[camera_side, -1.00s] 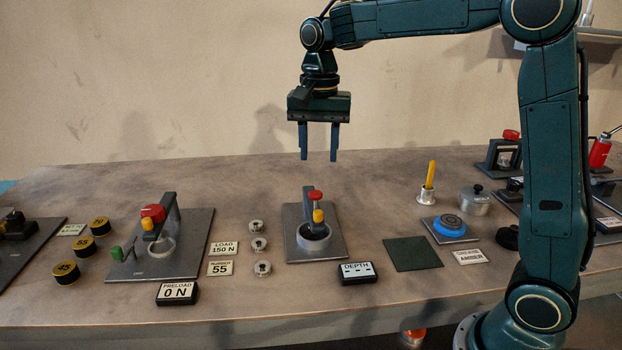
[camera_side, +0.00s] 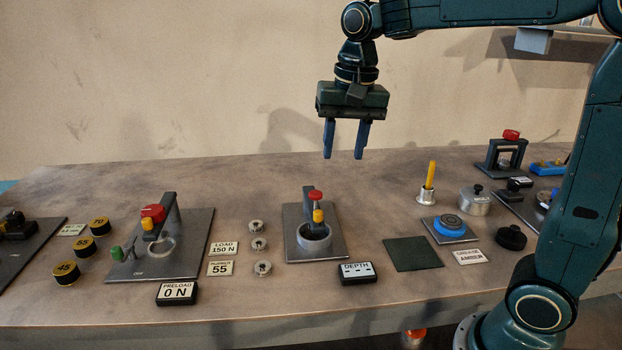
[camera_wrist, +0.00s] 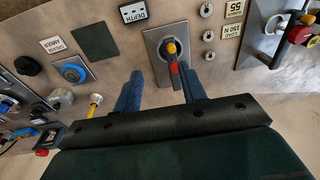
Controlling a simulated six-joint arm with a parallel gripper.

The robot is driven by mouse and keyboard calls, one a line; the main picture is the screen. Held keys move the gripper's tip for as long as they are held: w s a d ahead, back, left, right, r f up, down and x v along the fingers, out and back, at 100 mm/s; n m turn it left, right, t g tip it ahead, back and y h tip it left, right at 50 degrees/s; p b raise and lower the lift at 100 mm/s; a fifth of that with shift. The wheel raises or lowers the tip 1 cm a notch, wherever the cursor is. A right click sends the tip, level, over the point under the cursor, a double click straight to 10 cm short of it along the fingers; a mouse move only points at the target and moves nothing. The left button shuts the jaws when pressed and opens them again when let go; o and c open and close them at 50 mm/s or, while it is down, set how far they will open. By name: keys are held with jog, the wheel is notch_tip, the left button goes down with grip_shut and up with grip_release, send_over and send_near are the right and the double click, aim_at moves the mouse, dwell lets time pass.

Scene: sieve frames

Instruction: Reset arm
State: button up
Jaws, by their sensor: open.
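My gripper (camera_side: 345,153) is open and empty, its two blue fingers pointing down. It hangs high above the far part of the table, a little right of the depth gauge stand (camera_side: 315,246), which has a ring, a yellow part and a red knob. In the wrist view, my gripper (camera_wrist: 160,95) shows its fingers spread with nothing between them. The depth gauge stand (camera_wrist: 153,42) lies beyond the fingertips in that view. Nothing touches the fingers.
On the table, the preload stand (camera_side: 195,255) with a red knob and several black-and-yellow weights (camera_side: 85,246) are at left. A dark green pad (camera_side: 412,254), a blue round device (camera_side: 450,228) and a yellow stick (camera_side: 430,175) are at right. The air around my gripper is clear.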

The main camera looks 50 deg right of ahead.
jog(key=s+f+n+t, duration=0.2)
jog(key=s+n, duration=0.2)
jog(key=s, duration=0.4)
jog(key=s+a+f+n+t, duration=0.1)
jog(key=s+n, duration=0.3)
jog(key=s, duration=0.5)
jog(key=shift+s+a+f+n+t, duration=0.25)
jog(key=shift+f+n+t, duration=0.15)
jog(key=shift+f+t, duration=0.25)
